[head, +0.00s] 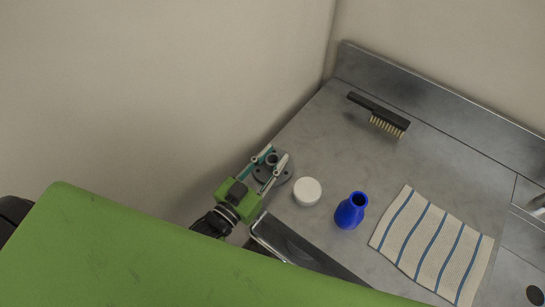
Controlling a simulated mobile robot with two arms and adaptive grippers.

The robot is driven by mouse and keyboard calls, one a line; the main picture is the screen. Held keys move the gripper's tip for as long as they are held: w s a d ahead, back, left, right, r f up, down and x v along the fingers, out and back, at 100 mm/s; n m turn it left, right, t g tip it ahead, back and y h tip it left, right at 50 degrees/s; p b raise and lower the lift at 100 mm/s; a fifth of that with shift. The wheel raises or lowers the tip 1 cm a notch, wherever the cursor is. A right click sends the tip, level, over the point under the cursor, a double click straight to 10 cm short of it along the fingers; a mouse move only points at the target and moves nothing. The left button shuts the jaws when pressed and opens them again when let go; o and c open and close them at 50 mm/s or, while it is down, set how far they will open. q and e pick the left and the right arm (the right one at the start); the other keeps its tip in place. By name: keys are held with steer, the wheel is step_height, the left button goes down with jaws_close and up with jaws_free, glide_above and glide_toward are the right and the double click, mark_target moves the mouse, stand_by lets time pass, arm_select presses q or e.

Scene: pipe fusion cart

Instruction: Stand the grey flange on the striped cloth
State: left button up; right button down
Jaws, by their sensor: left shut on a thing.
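The grey flange (285,178) is a round dark-grey disc with a raised hollow neck, at the left end of the metal counter. My left gripper (268,164) has its two fingers around the flange's neck and is shut on it. The fingers hide part of the flange, and I cannot tell whether it rests on the counter. The striped cloth (433,245) is cream with blue stripes and lies flat on the right part of the counter, with nothing on it. My right gripper is not in view.
A white round lid or puck (307,191) sits just right of the flange. A blue bottle-shaped vessel (350,211) stands between it and the cloth. A black brush (380,115) lies near the back. The counter (430,165) is clear between brush and cloth.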

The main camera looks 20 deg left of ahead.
arm_select(q)
steer(key=shift+f, duration=0.2)
steer(key=o, duration=1.2)
